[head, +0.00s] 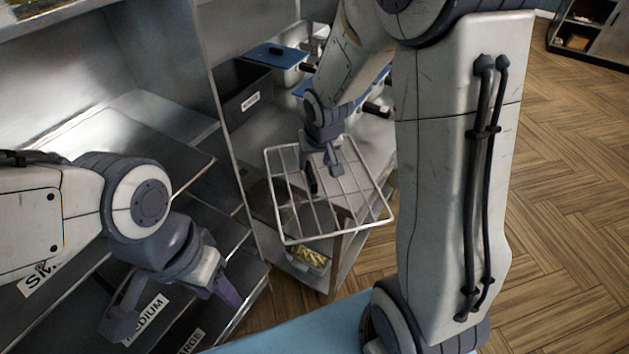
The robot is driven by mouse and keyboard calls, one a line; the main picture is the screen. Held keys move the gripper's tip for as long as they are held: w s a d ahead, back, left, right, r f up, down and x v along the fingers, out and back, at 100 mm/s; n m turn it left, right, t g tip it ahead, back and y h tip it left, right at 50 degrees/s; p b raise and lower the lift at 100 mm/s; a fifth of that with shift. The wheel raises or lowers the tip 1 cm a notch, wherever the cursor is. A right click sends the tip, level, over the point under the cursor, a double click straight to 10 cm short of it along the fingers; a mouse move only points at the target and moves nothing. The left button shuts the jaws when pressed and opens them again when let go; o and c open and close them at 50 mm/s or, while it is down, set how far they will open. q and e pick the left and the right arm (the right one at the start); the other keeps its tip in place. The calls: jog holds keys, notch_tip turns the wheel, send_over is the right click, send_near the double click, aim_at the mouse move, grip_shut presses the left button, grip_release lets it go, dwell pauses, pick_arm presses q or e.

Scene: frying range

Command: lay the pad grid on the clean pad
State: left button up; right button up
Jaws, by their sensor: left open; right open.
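The pad grid, a pale wire rack (354,221), shows in the middle of the head view, tilted in the picture and reaching past the corner of a metal counter. Whether it rests on anything is unclear. My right gripper (324,178) is open, pointing down at the grid's middle bars; I cannot tell whether its fingers touch them. My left gripper (172,308) is open and empty at the lower left, in front of labelled dark shelves. I cannot pick out the clean pad with certainty.
A dark bin (243,99) with a label and a blue-lidded container (279,57) stand on the counter behind the grid. A small tray with yellow contents (308,258) sits on a lower shelf. Metal panels and shelves (110,145) fill the left. Wooden floor (560,190) is open at right.

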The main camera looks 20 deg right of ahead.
aim_at(310, 171)
jog(key=x, duration=0.4)
jog(key=shift+s+a+b, duration=0.1)
jog(key=shift+b, duration=0.25)
jog(key=b+x, duration=0.1)
jog(key=x, duration=0.3)
jog(key=shift+w+f, duration=0.25)
jog(key=shift+w, duration=0.05)
jog(key=shift+r, duration=0.1)
grip_shut()
dwell(0.6)
